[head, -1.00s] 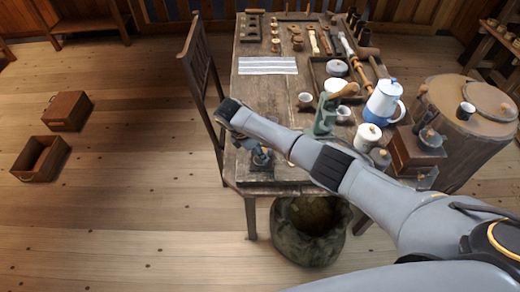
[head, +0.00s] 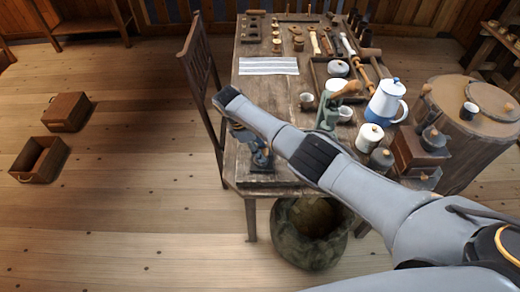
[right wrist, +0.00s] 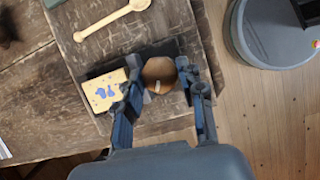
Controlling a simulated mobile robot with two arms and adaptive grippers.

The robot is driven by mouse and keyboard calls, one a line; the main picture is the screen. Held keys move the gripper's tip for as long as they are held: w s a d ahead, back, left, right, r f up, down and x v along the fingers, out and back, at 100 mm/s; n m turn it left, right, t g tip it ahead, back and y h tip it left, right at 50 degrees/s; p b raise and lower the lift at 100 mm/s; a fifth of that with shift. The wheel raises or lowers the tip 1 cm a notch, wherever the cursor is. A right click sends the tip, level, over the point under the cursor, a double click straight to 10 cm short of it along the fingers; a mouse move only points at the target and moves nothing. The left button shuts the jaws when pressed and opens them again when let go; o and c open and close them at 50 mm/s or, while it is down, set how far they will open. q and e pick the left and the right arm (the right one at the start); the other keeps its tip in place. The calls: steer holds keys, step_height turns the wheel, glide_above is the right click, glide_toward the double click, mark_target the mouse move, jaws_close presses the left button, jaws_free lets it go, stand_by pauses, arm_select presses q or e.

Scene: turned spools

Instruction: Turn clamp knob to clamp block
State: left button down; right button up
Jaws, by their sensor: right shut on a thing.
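The round brown wooden clamp knob (right wrist: 159,74) is between the fingertips of my right gripper (right wrist: 161,84) in the right wrist view, and the gripper is shut on it. A yellow block with blue marks (right wrist: 104,90) lies just left of the left finger. Grey parts of the clamp show beside the knob, but the fingers hide much of it. I cannot tell whether the clamp's jaw touches the block. In the head view my right gripper (head: 259,152) is at the table's near left corner, partly behind my forearm. My left gripper is not in view.
The wooden table (head: 285,82) holds a green tool with a wooden handle (head: 328,110), a blue-white pot (head: 386,100) and several jars and tools. A pale wooden spoon (right wrist: 110,18) lies near the block. A chair (head: 203,75) stands left. A sack (head: 308,235) stands below the front edge.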

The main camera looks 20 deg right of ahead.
steer(key=o, duration=1.2)
steer(key=shift+c, duration=0.2)
steer(key=shift+r, duration=0.1)
steer(key=v, duration=0.7)
steer(key=shift+r, duration=0.4)
steer(key=shift+a, duration=0.1)
